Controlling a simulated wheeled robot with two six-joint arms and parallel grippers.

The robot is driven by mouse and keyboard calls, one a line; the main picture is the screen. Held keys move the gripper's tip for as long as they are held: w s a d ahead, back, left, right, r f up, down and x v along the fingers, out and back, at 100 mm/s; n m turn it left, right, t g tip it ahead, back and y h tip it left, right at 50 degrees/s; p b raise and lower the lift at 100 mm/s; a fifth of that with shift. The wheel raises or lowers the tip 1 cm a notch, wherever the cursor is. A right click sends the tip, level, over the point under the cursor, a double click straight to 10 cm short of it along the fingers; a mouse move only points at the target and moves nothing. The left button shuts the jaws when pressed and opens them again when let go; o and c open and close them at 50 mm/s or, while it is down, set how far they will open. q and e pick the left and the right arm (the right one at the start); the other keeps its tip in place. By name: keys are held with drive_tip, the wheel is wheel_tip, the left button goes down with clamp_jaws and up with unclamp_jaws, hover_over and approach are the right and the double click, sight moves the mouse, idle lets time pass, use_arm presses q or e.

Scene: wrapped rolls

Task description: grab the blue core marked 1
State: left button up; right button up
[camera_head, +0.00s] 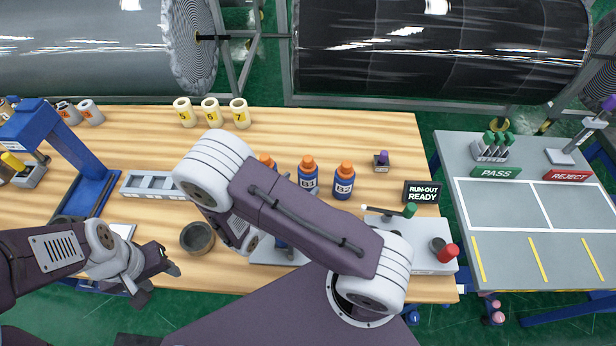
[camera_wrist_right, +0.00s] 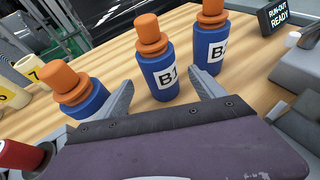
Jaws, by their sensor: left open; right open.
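The blue core marked B1 (camera_head: 308,176) stands upright on the wooden table with an orange top. In the right wrist view the B1 core (camera_wrist_right: 158,75) stands ahead, between the fingers' directions. My right gripper (camera_wrist_right: 162,82) is open and not closed on it; I cannot tell the exact gap. My right arm hides this gripper in the head view. The blue core B2 (camera_head: 344,183) stands just right of B1. Another blue core (camera_wrist_right: 85,100) with an orange top is by the left finger, its label hidden. My left gripper (camera_head: 158,283) is open and empty at the table's front.
Several cream rolls (camera_head: 210,112) stand at the back left. A grey cup (camera_head: 197,238) is near the left gripper. A RUN-OUT READY sign (camera_head: 421,192) and a purple-topped item (camera_head: 381,161) lie right of the cores. A grey table (camera_head: 520,205) stands further right.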

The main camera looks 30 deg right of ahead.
sight(302, 181)
drive_tip(key=x, duration=0.4)
drive_tip(key=shift+w+d+p, duration=0.15)
drive_tip(key=shift+d+p, duration=0.1)
drive_tip(key=shift+p, duration=0.05)
drive_tip(key=shift+a+r, duration=0.1)
drive_tip(key=shift+a, duration=0.05)
drive_tip(key=c, duration=1.6)
drive_tip(key=shift+r, duration=0.1)
